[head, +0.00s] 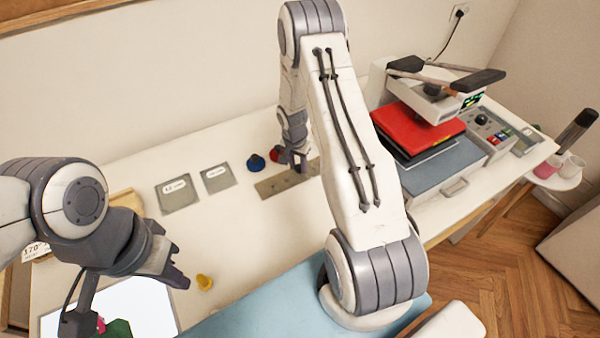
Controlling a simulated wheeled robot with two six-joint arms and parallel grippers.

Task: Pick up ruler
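The ruler (272,187) is a flat, grey-beige strip lying on the white table near the back wall. My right gripper (293,168) points down at the ruler's back edge, close above or touching it; I cannot tell which. Its fingertips are small and dark here, so whether they are apart or closed is unclear. My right arm hides the ruler's right end. My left gripper (179,264) is open and empty over the front left of the table, well away from the ruler.
Blue (256,162) and red (275,154) small pieces sit just behind the ruler. Two grey labelled squares (178,194) lie left of it. A yellow piece (204,282) is near my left gripper. A heat press (430,150) with a red item fills the right side.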

